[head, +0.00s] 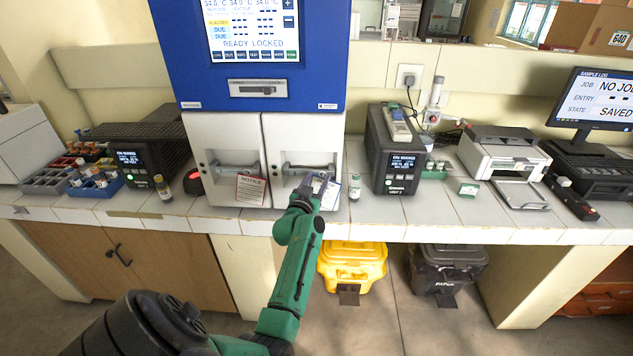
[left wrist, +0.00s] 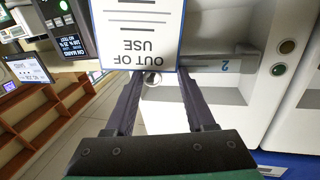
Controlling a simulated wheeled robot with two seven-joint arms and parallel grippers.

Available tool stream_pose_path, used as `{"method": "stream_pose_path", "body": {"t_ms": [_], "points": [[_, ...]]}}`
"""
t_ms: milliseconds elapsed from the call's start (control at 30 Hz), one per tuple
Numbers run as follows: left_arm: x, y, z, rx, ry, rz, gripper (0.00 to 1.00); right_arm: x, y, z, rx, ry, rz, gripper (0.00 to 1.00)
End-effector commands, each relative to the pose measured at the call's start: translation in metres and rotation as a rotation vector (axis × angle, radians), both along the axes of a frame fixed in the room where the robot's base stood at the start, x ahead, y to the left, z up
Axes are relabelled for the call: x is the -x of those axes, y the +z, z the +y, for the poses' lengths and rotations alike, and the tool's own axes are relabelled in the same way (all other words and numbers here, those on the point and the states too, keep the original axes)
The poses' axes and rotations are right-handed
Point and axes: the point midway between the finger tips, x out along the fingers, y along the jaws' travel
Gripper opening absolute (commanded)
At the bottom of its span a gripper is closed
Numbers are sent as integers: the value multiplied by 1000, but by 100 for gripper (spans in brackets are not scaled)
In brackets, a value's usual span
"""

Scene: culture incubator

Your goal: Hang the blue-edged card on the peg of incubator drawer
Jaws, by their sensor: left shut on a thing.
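The blue-edged card (left wrist: 138,30) reads "OUT OF USE" and appears upside down in the left wrist view. In the head view it shows as a pale sheet (head: 330,195) in front of the right drawer. My left gripper (head: 316,184) is shut on the card, its fingers (left wrist: 160,78) at the card's edge. The right incubator drawer (head: 302,155) has a grey handle bar, marked "2" in the left wrist view (left wrist: 224,67). A small round part shows between the fingers; I cannot tell whether it is the peg. My right gripper is out of view.
A red-edged notice card (head: 250,189) hangs on the left drawer (head: 232,152). A small vial (head: 354,187) stands on the bench just right of my gripper, with a black device (head: 392,150) beyond it. A red-topped button (head: 194,180) sits left of the incubator (head: 250,90).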

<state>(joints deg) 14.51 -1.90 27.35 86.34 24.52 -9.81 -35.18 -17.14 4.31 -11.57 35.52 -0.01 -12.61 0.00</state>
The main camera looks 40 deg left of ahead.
Motion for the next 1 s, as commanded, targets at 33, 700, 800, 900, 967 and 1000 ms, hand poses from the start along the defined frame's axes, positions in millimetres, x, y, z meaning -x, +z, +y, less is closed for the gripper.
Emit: {"method": "stream_pose_path", "body": {"t_ms": [33,700,800,900,967,1000], "points": [[-1,4,1,-5,2,-7,0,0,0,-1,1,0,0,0],[0,9,4,-11,6,-14,90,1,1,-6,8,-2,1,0],[0,9,4,-13,8,-16,90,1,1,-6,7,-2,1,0],[0,10,5,-14,9,-16,90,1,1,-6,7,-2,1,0],[0,10,5,-14,9,-17,90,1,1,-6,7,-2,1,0],[0,10,5,-15,9,-17,90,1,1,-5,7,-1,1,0]]}}
